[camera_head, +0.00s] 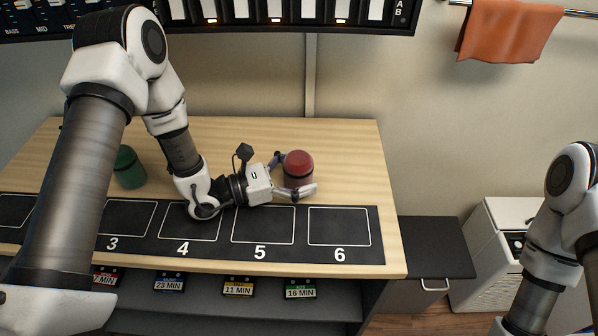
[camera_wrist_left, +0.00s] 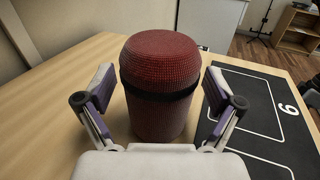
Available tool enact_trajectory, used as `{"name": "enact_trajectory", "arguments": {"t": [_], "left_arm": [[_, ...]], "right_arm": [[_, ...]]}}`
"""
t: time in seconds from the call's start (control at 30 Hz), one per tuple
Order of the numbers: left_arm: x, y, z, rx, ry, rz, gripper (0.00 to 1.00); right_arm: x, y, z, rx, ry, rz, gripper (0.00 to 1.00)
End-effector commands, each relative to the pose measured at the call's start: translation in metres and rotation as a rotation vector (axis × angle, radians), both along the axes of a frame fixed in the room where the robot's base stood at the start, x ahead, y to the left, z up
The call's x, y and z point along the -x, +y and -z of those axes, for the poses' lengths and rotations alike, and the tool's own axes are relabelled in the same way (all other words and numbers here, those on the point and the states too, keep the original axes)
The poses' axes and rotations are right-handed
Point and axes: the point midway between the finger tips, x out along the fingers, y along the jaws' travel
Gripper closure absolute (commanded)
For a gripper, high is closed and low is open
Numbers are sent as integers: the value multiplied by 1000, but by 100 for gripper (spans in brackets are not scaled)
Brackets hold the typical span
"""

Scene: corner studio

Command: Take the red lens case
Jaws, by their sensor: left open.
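The red lens case (camera_head: 298,166) is a red cylinder with a dark band, standing upright on the wooden table behind marked squares 5 and 6. It fills the middle of the left wrist view (camera_wrist_left: 158,75). My left gripper (camera_head: 290,176) is open, with one finger on each side of the case. In the left wrist view the fingers (camera_wrist_left: 160,108) show gaps to the case on both sides. The case's lower part is partly hidden by the near finger and the gripper body. My right arm is at the right edge; its gripper is out of view.
A green case (camera_head: 129,168) stands on the table at the left, behind my left arm. A black mat (camera_head: 376,235) with numbered squares runs along the front edge. Time tags hang below. The table right of the red case is clear.

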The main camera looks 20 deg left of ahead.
Motion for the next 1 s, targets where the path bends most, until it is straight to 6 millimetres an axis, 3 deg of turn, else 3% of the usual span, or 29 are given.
{"name": "enact_trajectory", "arguments": {"t": [0.1,0.13,0.33,0.73,1.0], "left_arm": [[0,0,0,0,0,-1,7],[0,1,0,0,0,-1,15],[0,1,0,0,0,-1,85],[0,1,-5,1,-2,-1,86],[0,1,-36,2,-4,-2,86]], "right_arm": [[0,0,0,0,0,0,100],[0,0,0,0,0,0,100],[0,0,0,0,0,0,100],[0,0,0,0,0,0,100],[0,0,2,0,0,0,100]]}}
